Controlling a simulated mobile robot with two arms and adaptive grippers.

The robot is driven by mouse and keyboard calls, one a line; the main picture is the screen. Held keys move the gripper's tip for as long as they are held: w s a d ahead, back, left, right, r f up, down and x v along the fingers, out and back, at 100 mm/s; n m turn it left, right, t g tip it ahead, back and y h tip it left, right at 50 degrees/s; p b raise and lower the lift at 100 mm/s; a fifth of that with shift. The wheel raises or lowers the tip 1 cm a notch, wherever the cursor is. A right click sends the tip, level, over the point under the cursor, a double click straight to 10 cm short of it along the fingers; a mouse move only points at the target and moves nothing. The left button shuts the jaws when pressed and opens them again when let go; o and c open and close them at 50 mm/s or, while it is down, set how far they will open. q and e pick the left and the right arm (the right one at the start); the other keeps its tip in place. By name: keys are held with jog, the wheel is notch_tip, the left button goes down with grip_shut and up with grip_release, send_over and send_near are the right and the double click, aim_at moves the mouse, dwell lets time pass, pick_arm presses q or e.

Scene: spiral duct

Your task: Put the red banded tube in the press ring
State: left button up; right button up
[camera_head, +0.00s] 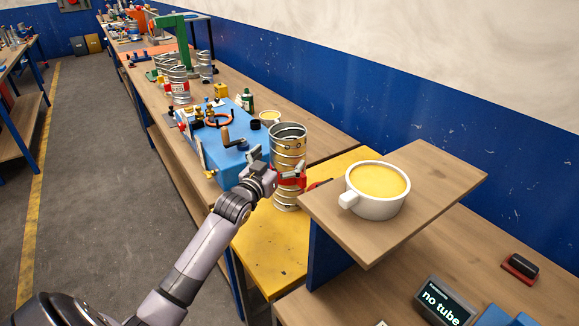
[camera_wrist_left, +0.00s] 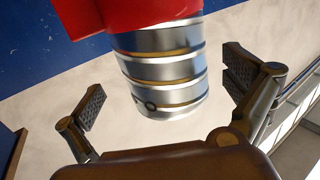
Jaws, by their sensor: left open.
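The red banded tube (camera_head: 288,143) is a silvery spiral duct with a red band, standing upright on the yellow bench section. In the left wrist view the tube (camera_wrist_left: 165,70) lies between my fingers, with its red band (camera_wrist_left: 130,14) at the top. My left gripper (camera_head: 278,172) is open at the tube's near side, around the height of the band; its fingers (camera_wrist_left: 168,98) stand apart on either side of the tube, with a visible gap. I cannot pick out the press ring for certain; a small orange ring (camera_head: 219,118) lies on the blue case. My right gripper is not in view.
A white mug (camera_head: 377,192) of yellow liquid stands on a raised wooden shelf (camera_head: 440,166) right of the tube. A display (camera_head: 445,302) reads "no tube". The blue case (camera_head: 215,150) with a crank is left of the tube. More spiral tubes (camera_head: 178,86) stand farther back.

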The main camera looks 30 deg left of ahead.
pick_arm(q)
jog(key=shift+w+a, duration=0.15)
jog(key=shift+w, duration=0.3)
jog(key=w, duration=0.1)
jog(key=w+p, duration=0.1)
jog(key=w, duration=0.2)
jog(key=shift+a+f+p, duration=0.35)
jog(key=shift+f+p, duration=0.05)
jog(key=shift+w+f, duration=0.1)
jog(key=shift+w, duration=0.3)
jog(key=c, duration=1.8)
jog(key=shift+o, duration=0.2)
